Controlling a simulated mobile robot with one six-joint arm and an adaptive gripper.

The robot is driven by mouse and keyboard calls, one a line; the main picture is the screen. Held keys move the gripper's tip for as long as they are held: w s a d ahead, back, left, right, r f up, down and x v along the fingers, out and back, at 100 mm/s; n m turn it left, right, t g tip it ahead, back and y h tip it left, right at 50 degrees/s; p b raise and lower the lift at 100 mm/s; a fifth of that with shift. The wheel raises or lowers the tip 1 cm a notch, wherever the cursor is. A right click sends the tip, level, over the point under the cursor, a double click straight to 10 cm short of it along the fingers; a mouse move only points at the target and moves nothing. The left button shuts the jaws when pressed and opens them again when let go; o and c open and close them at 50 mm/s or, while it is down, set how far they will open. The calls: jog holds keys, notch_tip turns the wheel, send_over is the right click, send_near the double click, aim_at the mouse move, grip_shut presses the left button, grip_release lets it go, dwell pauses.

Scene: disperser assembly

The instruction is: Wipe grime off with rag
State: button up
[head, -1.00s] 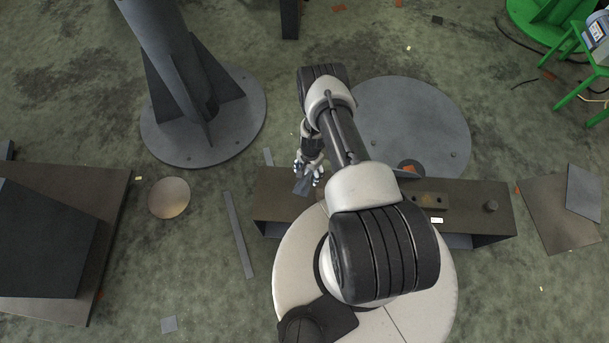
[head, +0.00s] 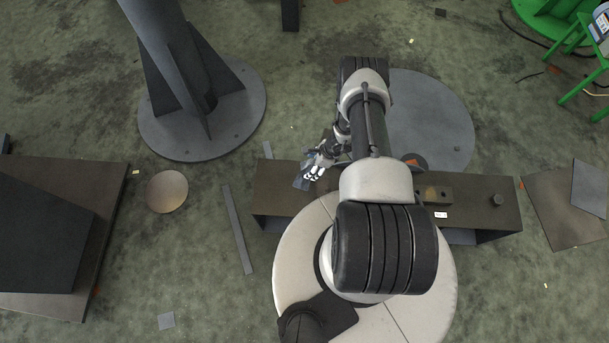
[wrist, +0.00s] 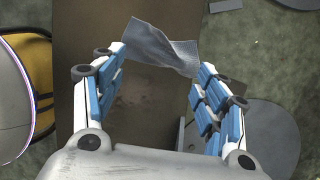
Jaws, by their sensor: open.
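The grey-blue rag (wrist: 160,47) spans the gap between my fingertips in the wrist view, crumpled and slightly twisted. In the head view it shows as a small grey-blue piece (head: 301,184) at the tips of my gripper (head: 309,174). My gripper (wrist: 160,62) is open, with blue-padded fingers apart on both sides. I cannot tell whether the rag touches the surface or the fingers. Below it is a brown metal bench (head: 275,186). In the wrist view, its top has a darker, blotchy grime patch (wrist: 145,92).
A small block with holes (head: 434,195), a white label and a dark knob (head: 498,199) sit on the bench's right part. A round grey plate (head: 435,110) lies behind it. A fin-braced column (head: 185,70) stands at the back left. A narrow strip (head: 237,228) lies left of the bench.

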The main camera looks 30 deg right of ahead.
jog(key=b, duration=0.4)
send_over(303, 176)
jog(key=s+d, duration=0.1)
jog(key=d, duration=0.1)
notch_tip(303, 176, down, 5)
jog(key=shift+s+f, duration=0.15)
jog(key=shift+x, duration=1)
jog(key=shift+w+a+f, duration=0.2)
jog(key=shift+w+f, duration=0.05)
jog(key=shift+f, duration=0.4)
jog(key=shift+c, duration=0.6)
jog(key=shift+s+f, duration=0.1)
jog(key=shift+s, duration=0.1)
jog(key=c, duration=0.6)
grip_shut()
